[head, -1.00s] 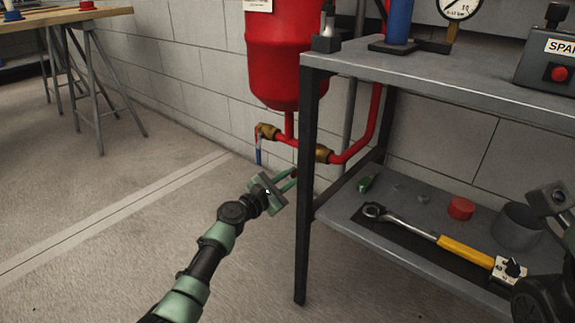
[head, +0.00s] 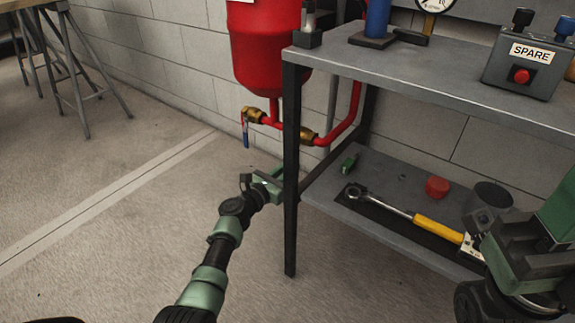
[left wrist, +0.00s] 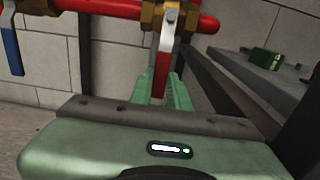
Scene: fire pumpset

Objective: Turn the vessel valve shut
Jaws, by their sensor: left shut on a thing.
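The vessel valve is a brass fitting (head: 308,137) on the red pipe below the red vessel (head: 268,45), partly behind the bench's front leg. In the left wrist view its brass body (left wrist: 172,17) is at the top, with a red lever (left wrist: 166,60) pointing down from it. My left gripper (head: 276,180) is beside the bench leg in the head view, its tips partly hidden. In the left wrist view its green fingers (left wrist: 161,88) are shut on the red lever. My right arm is at the right edge; its fingertips cannot be made out.
A second brass valve (head: 254,115) with a blue lever (left wrist: 11,48) is to the left. The bench's black leg (head: 291,180) is close to my left gripper.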

